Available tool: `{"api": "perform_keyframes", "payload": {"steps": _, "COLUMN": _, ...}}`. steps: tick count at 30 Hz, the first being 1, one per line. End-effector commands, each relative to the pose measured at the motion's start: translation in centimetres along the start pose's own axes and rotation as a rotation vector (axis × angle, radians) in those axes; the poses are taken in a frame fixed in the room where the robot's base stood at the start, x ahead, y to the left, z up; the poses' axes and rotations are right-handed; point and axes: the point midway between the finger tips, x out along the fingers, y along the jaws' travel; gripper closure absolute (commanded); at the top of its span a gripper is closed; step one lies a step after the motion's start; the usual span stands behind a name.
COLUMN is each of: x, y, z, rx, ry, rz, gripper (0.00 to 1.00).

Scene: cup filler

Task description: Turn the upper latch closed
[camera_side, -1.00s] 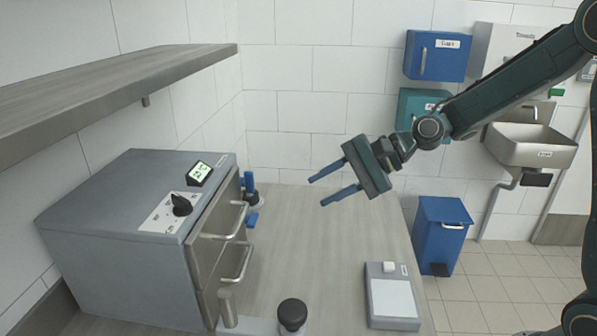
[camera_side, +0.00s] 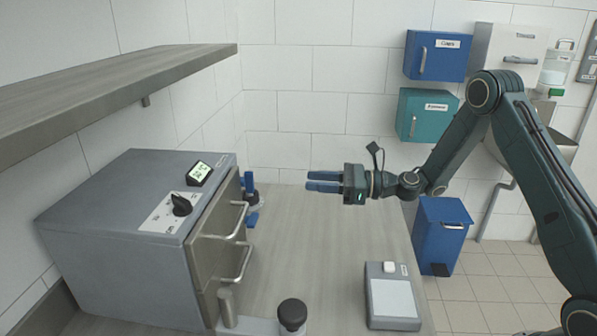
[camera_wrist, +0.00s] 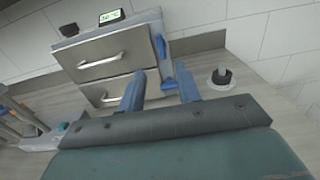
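The grey box unit (camera_side: 135,205) with two steel drawers stands at left in the side view. Its blue upper latch (camera_side: 249,182) is at the drawers' far edge and looks upright; it also shows in the wrist view (camera_wrist: 161,46). A lower blue latch (camera_side: 253,220) sits below it, jutting outward, and shows in the wrist view (camera_wrist: 170,83). My gripper (camera_side: 310,181) is level above the counter, right of the latches and apart from them, pointing left. In the wrist view my gripper (camera_wrist: 160,84) has spread, empty fingers, with the lower latch seen between them.
The upper drawer handle (camera_side: 232,222) and lower drawer handle (camera_side: 240,263) jut toward the counter. A dark knobbed item stands behind the latches, seen in the wrist view (camera_wrist: 222,76). A scale (camera_side: 391,298) and a black-topped item (camera_side: 292,314) are at the front. The mid-counter is clear.

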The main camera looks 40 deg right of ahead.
Motion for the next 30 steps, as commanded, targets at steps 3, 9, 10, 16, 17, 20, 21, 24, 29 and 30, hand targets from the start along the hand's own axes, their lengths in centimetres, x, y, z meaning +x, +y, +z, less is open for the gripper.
{"api": "perform_keyframes", "payload": {"steps": 3, "x": 0.0, "y": 0.0, "z": 0.0, "rx": -0.001, "ry": 0.0, "rz": 0.0, "gripper": 0.66}}
{"api": "perform_keyframes", "payload": {"steps": 9, "x": 0.7, "y": 0.1, "z": 0.0, "rx": -0.002, "ry": 0.001, "rz": 0.003, "gripper": 0.66}}
{"api": "perform_keyframes", "payload": {"steps": 10, "x": 0.9, "y": 0.1, "z": 0.0, "rx": -0.002, "ry": 0.001, "rz": 0.004, "gripper": 0.66}}
{"api": "perform_keyframes", "payload": {"steps": 16, "x": 3.0, "y": 0.2, "z": 0.1, "rx": -0.004, "ry": 0.0, "rz": 0.005, "gripper": 0.66}}
{"api": "perform_keyframes", "payload": {"steps": 17, "x": 3.4, "y": 0.1, "z": 0.0, "rx": -0.005, "ry": 0.001, "rz": 0.005, "gripper": 0.66}}
{"api": "perform_keyframes", "payload": {"steps": 20, "x": 4.9, "y": 0.1, "z": 0.0, "rx": -0.005, "ry": 0.001, "rz": 0.005, "gripper": 0.66}}
{"api": "perform_keyframes", "payload": {"steps": 21, "x": 5.5, "y": 0.2, "z": 0.0, "rx": -0.005, "ry": 0.001, "rz": 0.005, "gripper": 0.66}}
{"api": "perform_keyframes", "payload": {"steps": 24, "x": 7.1, "y": 0.2, "z": 0.0, "rx": -0.005, "ry": 0.002, "rz": 0.005, "gripper": 0.66}}
{"api": "perform_keyframes", "payload": {"steps": 29, "x": 9.5, "y": 0.1, "z": 0.0, "rx": -0.006, "ry": 0.001, "rz": 0.005, "gripper": 0.66}}
{"api": "perform_keyframes", "payload": {"steps": 30, "x": 10.1, "y": 0.2, "z": 0.0, "rx": -0.005, "ry": 0.002, "rz": 0.004, "gripper": 0.66}}
